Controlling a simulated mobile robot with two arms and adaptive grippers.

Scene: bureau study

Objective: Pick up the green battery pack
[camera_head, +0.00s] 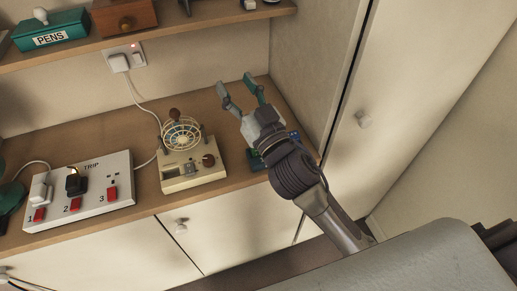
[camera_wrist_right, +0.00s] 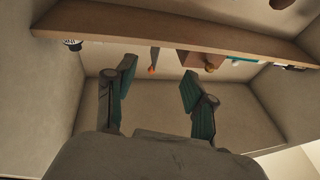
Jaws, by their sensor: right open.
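My right gripper (camera_head: 236,86) is open and empty, its two fingers spread and pointing toward the back wall above the counter. In the right wrist view, the open fingers (camera_wrist_right: 153,78) have only wall and shelf beyond them. A small green and blue object (camera_head: 257,163), perhaps the battery pack, shows on the counter at the right, beside the cream device. My right gripper and wrist hide most of it, so I cannot tell its full shape. It does not show in the right wrist view. My left gripper is not in view.
A cream device with a round wire guard (camera_head: 190,177) stands left of my right arm. A white switch box (camera_head: 95,208) with red switches sits farther left. A shelf (camera_head: 185,30) runs above the counter. A tall cabinet (camera_head: 425,70) closes off the right side.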

